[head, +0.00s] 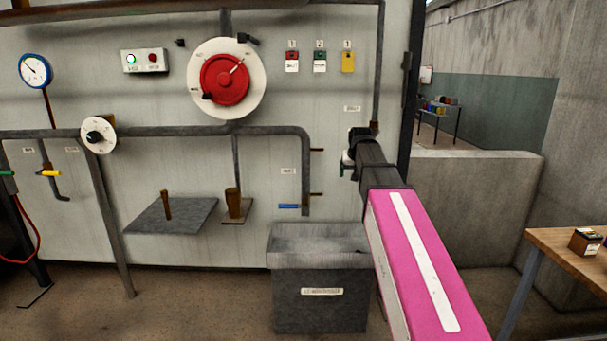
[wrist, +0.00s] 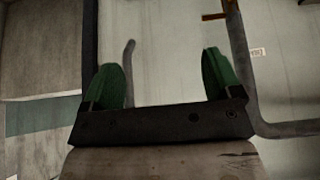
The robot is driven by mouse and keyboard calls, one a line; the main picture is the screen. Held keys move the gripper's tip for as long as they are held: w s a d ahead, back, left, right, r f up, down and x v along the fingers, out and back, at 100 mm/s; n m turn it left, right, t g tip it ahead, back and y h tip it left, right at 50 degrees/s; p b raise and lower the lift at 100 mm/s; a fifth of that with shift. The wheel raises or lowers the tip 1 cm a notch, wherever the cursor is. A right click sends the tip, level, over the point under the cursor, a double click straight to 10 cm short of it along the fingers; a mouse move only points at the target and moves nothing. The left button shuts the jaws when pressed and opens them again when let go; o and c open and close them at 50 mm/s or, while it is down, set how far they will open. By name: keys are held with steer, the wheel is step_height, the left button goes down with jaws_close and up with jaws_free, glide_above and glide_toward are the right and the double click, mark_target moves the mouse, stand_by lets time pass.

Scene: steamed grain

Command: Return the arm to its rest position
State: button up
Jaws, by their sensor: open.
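My pink arm reaches forward from the lower right in the head view. My gripper (head: 347,163) is at its far end, in front of the right part of the panel wall, partly hidden by the dark wrist. In the wrist view my gripper (wrist: 167,85) shows two green fingers spread wide apart with nothing between them. Beyond the fingers are the pale panel and a grey pipe. The gripper appears to hold nothing.
The panel carries a red dial (head: 224,80), a gauge (head: 35,70), a small white dial (head: 98,135) and pipes. A grey bin (head: 320,290) stands below my arm. A shelf (head: 172,215) juts out at left. A wooden table (head: 560,245) is at right.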

steer(key=s+f+g, duration=0.3)
steer(key=s+f, duration=1)
steer(key=f, duration=0.4)
steer(key=s+f+g, duration=0.3)
steer(key=s+f, duration=1.1)
steer(key=f, duration=0.4)
steer(key=shift+s+f, duration=0.2)
steer(key=shift+f, duration=0.15)
